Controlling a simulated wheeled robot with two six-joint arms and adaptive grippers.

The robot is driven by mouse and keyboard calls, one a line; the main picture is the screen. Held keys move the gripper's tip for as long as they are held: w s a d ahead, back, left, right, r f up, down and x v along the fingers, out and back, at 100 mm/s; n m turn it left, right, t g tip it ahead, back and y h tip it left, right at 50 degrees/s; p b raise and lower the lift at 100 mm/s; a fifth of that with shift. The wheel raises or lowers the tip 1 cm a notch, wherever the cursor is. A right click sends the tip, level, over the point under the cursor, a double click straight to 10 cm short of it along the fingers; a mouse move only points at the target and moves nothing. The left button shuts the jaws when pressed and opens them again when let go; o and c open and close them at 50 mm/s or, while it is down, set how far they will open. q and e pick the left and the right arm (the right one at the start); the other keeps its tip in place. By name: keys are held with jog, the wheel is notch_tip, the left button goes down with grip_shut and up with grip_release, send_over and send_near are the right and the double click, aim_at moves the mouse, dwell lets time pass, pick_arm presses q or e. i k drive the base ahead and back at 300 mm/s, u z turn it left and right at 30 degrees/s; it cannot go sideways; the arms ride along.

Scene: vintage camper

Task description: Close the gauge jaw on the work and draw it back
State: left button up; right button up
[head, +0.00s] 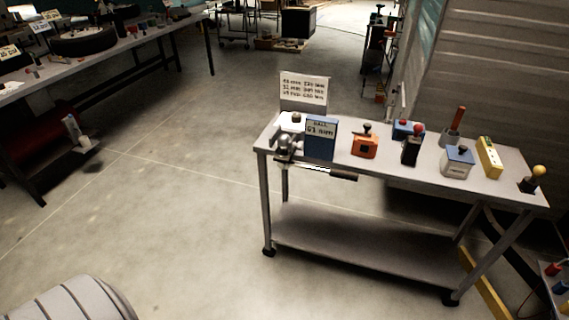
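A grey bench (365,240) with a lower shelf stands right of centre. At the left end of its top is a metal gauge-like device (284,146) with a dark knob on it. A thin bright rod runs right from it along the front edge to a dark cylindrical grip (343,175). A blue block (320,147) behind it carries a label that seems to read "61 mm". The jaw and any work in it are too small to tell apart. Neither of my grippers is in view.
A white sign (303,90) with rows of figures stands behind the bench. An orange box (365,146), a white-and-blue box (457,160) and a yellow block (489,156) stand on it. A long workbench (110,50) is at upper left. Open floor (170,200) lies between.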

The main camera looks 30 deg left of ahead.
aim_at(300, 146)
jog(key=u, duration=0.05)
jog(key=k, duration=0.55)
jog(key=z, duration=0.85)
jog(key=i, duration=0.85)
jog(key=u, duration=0.55)
jog(key=i, duration=0.8)
jog(key=u, duration=0.7)
